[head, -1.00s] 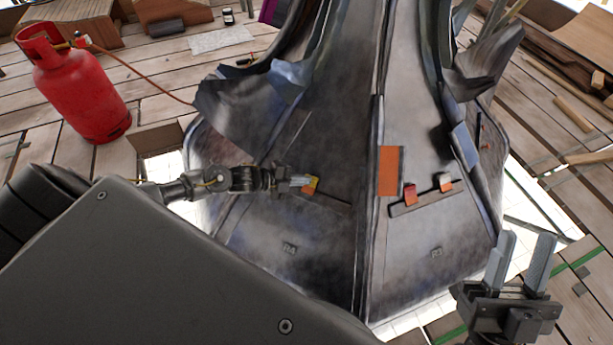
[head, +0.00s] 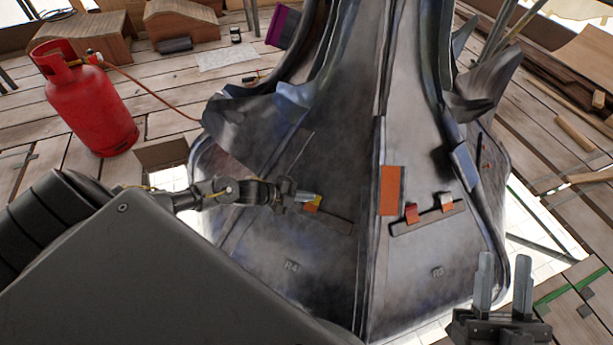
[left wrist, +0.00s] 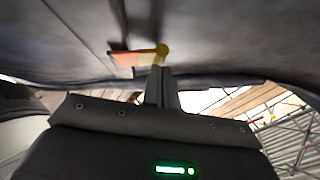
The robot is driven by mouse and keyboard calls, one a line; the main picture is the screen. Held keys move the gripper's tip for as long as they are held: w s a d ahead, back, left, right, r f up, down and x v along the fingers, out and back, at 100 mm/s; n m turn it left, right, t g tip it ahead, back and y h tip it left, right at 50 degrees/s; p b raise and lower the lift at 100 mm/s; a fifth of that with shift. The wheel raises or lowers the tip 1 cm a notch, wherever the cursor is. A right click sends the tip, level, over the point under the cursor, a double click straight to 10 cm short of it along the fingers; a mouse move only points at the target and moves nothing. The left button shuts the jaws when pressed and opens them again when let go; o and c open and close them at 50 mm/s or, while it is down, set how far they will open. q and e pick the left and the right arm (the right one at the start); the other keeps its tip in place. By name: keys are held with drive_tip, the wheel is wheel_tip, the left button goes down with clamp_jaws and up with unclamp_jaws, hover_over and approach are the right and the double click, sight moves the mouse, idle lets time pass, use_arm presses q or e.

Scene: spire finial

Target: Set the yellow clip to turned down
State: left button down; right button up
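The yellow clip (head: 317,201) sits at the upper end of a dark strip on the left grey panel, with an orange patch beside it. In the left wrist view the yellow clip (left wrist: 163,50) shows at the fingertips, with an orange-red strip running left from it. My left gripper (head: 307,197) is at the clip, its tips touching or very near it. Its fingers (left wrist: 161,76) are close together and look shut; no grip around the clip is visible. My right gripper (head: 503,283) is open and empty, at the lower right, away from the panels.
The right panel holds a red clip (head: 411,212), a white-and-orange clip (head: 446,201) and an orange plate (head: 391,190). A red gas cylinder (head: 85,100) with a hose stands on the plank floor at left. Curled metal leaves flank the spire above the panels.

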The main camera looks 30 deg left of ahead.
use_arm(q)
drive_tip(key=shift+s, duration=0.1)
drive_tip(key=shift+s+d+f+p, duration=0.1)
drive_tip(key=shift+s+f+p, duration=0.15)
drive_tip(key=shift+s, duration=0.4)
use_arm(e)
drive_tip(key=shift+r, duration=0.3)
drive_tip(key=shift+f, duration=0.1)
